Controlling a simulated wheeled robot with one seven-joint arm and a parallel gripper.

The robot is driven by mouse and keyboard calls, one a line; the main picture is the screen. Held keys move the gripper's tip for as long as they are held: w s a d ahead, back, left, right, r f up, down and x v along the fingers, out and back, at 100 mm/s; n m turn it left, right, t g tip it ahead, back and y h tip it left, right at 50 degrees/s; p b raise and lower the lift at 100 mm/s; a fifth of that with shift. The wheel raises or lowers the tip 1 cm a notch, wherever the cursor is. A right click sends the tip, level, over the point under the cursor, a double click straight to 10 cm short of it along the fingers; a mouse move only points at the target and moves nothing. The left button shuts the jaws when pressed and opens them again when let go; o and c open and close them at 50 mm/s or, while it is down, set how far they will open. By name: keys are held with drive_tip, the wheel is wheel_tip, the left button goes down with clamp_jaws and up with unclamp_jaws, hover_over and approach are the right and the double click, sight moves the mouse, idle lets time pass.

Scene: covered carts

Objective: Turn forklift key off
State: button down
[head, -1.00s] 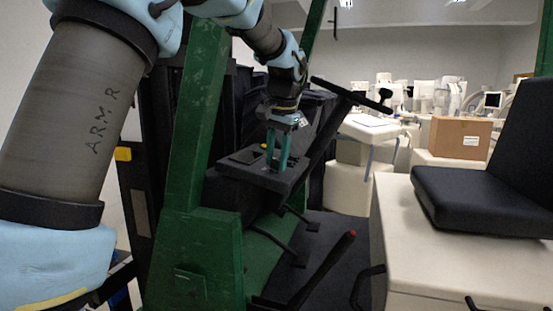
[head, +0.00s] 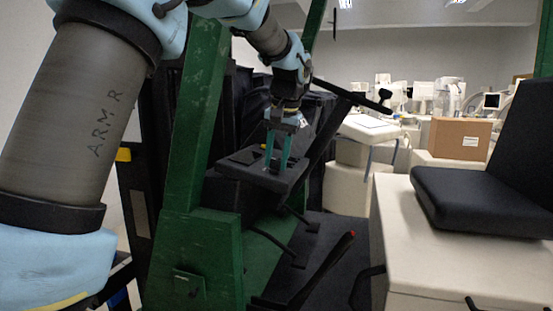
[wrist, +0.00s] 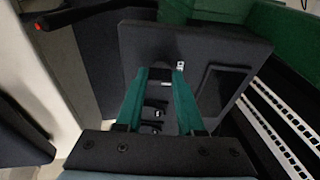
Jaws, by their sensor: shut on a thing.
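The forklift's dark dash panel (head: 232,172) stands behind the green post, below my gripper (head: 277,160). My gripper points down at the panel, with its two teal fingers on it or just above it. In the wrist view, the fingertips of my gripper (wrist: 159,76) are a little apart, with a small dark piece (wrist: 160,75) between them at the panel. I take this piece to be the key; its shape and angle are mostly hidden by the fingers. A small pale metal piece (wrist: 180,66) shows just beside the right fingertip.
The green forklift post (head: 197,130) stands close left of my forearm. A dark steering lever (head: 345,92) rises right of the panel. A red-tipped lever (head: 335,260) stands lower down. The black seat (head: 470,205) is at right, with a cardboard box (head: 460,138) behind.

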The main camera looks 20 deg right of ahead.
drive_tip(key=c, duration=0.5)
unclamp_jaws()
drive_tip(key=b+v, duration=0.1)
drive_tip(key=v, duration=1)
drive_tip(key=shift+f, duration=0.1)
